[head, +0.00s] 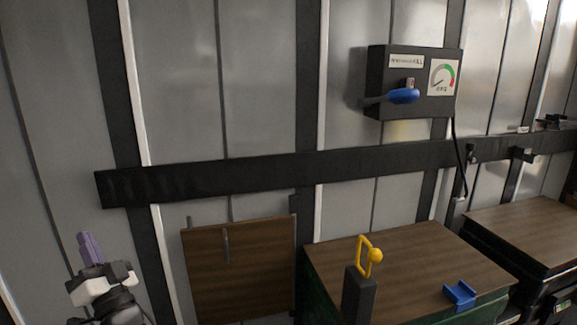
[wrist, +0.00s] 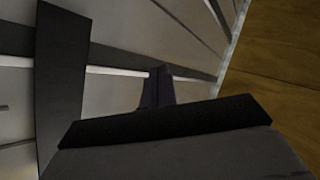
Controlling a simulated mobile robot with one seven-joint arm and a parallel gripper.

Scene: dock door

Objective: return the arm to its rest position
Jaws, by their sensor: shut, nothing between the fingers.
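My gripper (head: 88,240) is at the lower left of the head view, its purple fingers pointing up. The fingers are together and hold nothing. They stand in front of the grey metal wall and touch nothing that I can see. In the wrist view my gripper (wrist: 158,80) shows as a dark narrow shape beyond a dark body part, against the wall. The rest of my arm is mostly cut off by the bottom edge of the head view.
A wooden panel (head: 240,275) is right of my gripper. Further right, a wood-topped green cabinet (head: 410,270) bears a blue bracket (head: 460,295); a dark post with a yellow handle (head: 363,250) stands at its front. A black gauge box (head: 377,75) with a blue lever (head: 404,96) hangs above.

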